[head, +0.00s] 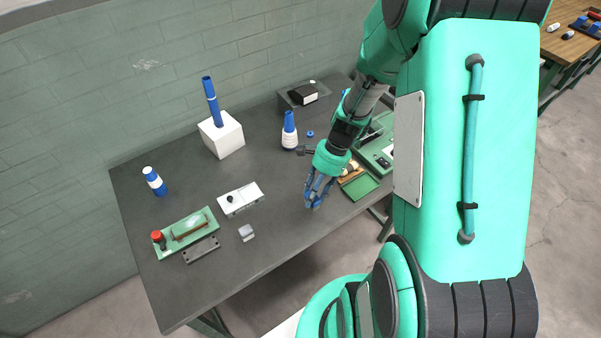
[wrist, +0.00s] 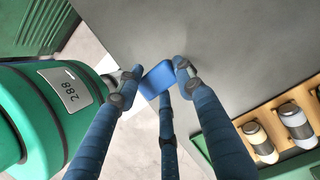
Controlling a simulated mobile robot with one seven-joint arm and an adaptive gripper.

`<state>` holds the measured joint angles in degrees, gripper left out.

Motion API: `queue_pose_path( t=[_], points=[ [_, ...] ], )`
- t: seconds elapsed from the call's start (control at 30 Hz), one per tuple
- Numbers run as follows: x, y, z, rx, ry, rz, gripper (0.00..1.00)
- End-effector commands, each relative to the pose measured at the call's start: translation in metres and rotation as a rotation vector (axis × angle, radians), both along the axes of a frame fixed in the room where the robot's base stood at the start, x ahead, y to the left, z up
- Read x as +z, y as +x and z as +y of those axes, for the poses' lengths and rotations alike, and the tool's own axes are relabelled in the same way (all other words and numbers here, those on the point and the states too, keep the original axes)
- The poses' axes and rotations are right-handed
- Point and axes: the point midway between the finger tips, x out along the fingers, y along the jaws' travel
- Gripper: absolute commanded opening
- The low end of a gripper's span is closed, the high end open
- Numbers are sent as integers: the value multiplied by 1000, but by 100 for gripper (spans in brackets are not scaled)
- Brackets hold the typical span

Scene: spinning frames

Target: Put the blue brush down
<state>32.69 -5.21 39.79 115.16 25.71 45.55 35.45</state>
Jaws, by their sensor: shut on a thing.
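My gripper (head: 316,199) hangs low over the front right part of the dark grey table (head: 285,215), close to its front edge. In the wrist view its fingers (wrist: 158,85) are closed around a blue block-shaped piece, which I take to be the blue brush (wrist: 155,80). Only its blue top shows there; its lower part and any bristles are hidden. In the head view the brush blends with the blue fingers, and I cannot tell whether it touches the table.
Right of my gripper are a green tray (head: 361,187) and a wooden rack (wrist: 270,152) with cylinders. Behind stands a blue-and-white bottle (head: 289,134). To the left are a white box (head: 241,199), a small grey block (head: 246,232) and a green fixture (head: 186,232). Table between is bare.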

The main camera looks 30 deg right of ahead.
Motion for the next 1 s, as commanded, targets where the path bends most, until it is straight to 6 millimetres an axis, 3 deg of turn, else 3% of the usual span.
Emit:
queue_pose_path(
  t=[0.7,1.0],
  points=[
    [-13,120,-41,2,0,-1,12],
    [-14,144,-50,0,0,0,12]
  ],
)
